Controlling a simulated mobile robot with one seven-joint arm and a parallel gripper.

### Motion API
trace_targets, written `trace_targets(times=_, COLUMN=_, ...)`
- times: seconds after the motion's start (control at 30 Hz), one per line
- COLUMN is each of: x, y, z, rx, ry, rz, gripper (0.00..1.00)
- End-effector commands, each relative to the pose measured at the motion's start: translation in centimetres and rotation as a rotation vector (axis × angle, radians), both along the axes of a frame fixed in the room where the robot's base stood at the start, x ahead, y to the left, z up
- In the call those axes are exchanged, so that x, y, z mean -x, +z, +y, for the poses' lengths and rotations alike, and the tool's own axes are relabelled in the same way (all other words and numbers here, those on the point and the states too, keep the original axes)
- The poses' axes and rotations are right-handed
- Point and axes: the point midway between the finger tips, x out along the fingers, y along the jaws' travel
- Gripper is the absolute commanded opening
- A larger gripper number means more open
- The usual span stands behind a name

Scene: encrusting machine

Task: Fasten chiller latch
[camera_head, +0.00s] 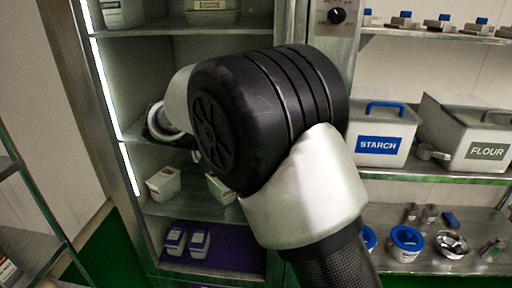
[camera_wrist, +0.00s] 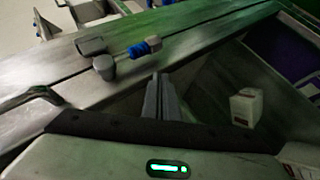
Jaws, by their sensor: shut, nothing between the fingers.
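The chiller (camera_head: 285,100) is the lit metal cabinet behind my arm in the head view. In the wrist view a metal frame member (camera_wrist: 210,22) runs diagonally, carrying a latch-like fitting (camera_wrist: 103,66) with grey blocks and a blue collar (camera_wrist: 139,50). A bent metal handle (camera_wrist: 30,97) is at the left. My gripper (camera_wrist: 160,80) is shut and empty, its fingertips just below and right of the fitting, apparently apart from it. My arm hides the gripper and latch in the head view. I cannot tell whether the latch is fastened.
Chiller shelves hold white cartons (camera_head: 163,184) and purple-labelled packs (camera_head: 176,240). On the right-hand shelves stand a starch bin (camera_head: 380,140), a flour bin (camera_head: 465,135) and a blue-lidded tub (camera_head: 405,243). A glass-shelved rack edge (camera_head: 42,195) is at the left.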

Motion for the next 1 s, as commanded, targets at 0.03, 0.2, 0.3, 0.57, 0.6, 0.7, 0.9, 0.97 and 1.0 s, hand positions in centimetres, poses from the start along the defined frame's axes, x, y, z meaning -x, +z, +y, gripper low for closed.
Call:
trace_targets(times=0.03, x=0.0, y=-0.9, z=0.0, rx=0.048, ry=0.001, rz=0.003, gripper=0.00)
trace_targets(times=0.2, x=0.1, y=-2.1, z=-0.9, rx=0.205, ry=0.001, rz=0.009, gripper=0.00)
trace_targets(times=0.3, x=0.1, y=-2.7, z=-1.5, rx=0.289, ry=0.000, rz=0.012, gripper=0.00)
trace_targets(times=0.57, x=0.1, y=-3.6, z=-2.8, rx=0.457, ry=0.001, rz=0.017, gripper=0.00)
trace_targets(times=0.6, x=0.1, y=-3.7, z=-3.0, rx=0.477, ry=0.000, rz=0.018, gripper=0.00)
trace_targets(times=0.7, x=0.1, y=-3.8, z=-3.3, rx=0.515, ry=0.000, rz=0.020, gripper=0.00)
trace_targets(times=0.9, x=0.1, y=-4.0, z=-3.7, rx=0.559, ry=0.000, rz=0.021, gripper=0.00)
trace_targets(times=0.97, x=0.1, y=-4.0, z=-3.8, rx=0.565, ry=-0.001, rz=0.022, gripper=0.00)
trace_targets(times=1.0, x=0.1, y=-4.0, z=-3.8, rx=0.567, ry=-0.002, rz=0.022, gripper=0.00)
